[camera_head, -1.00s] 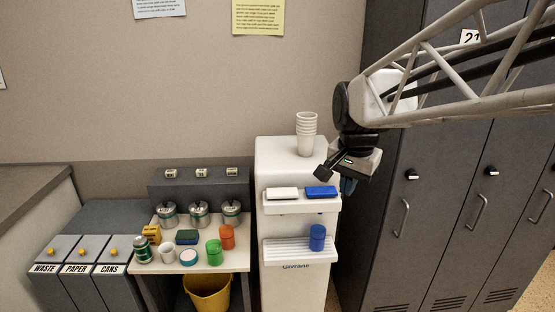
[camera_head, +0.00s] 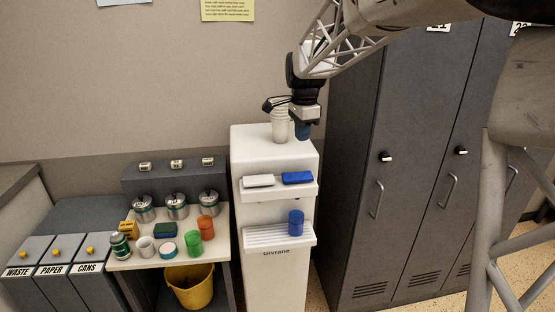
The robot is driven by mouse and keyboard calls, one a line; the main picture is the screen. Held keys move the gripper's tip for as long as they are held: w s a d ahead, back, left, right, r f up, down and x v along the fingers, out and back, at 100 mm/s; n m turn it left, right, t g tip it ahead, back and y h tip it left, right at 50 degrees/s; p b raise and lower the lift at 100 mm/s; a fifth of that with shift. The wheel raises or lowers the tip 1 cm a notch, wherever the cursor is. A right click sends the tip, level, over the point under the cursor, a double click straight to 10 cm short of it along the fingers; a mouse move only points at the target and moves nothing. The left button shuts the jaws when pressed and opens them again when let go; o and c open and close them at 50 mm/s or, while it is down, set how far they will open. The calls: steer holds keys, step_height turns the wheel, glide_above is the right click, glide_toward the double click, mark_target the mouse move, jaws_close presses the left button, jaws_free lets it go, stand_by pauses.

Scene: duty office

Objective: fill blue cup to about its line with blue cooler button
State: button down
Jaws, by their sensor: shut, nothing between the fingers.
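The blue cup (camera_head: 296,222) stands upright on the drip shelf of the white water cooler (camera_head: 265,292), below the blue button (camera_head: 298,177). A white button (camera_head: 259,181) sits to the left of the blue one. The cup's line and its water level cannot be made out. My gripper (camera_head: 303,132) is shut and empty. It points down above the blue button, in front of the stack of white cups (camera_head: 279,124) on the cooler top, and appears apart from the button.
Grey lockers (camera_head: 375,170) stand close on the right. A table (camera_head: 150,258) on the left holds green (camera_head: 193,243) and orange (camera_head: 206,228) cups, a mug (camera_head: 145,247) and canisters. A yellow bucket (camera_head: 191,288) is below. Waste bins (camera_head: 60,255) are further left.

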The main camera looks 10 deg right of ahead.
steer(key=m, duration=0.2)
glide_above(297, 176)
steer(key=shift+w+f, duration=0.1)
steer(key=shift+f, duration=0.75)
steer(key=shift+f, duration=0.2)
steer(key=shift+f, duration=6.8)
step_height(297, 176, down, 2)
steer(key=shift+f, duration=0.35)
steer(key=shift+s+f+g, duration=0.25)
steer(key=shift+f+g, duration=0.05)
steer(key=shift+r, duration=0.2)
step_height(297, 176, up, 15)
steer(key=shift+w+r, duration=0.15)
steer(key=shift+w, duration=0.15)
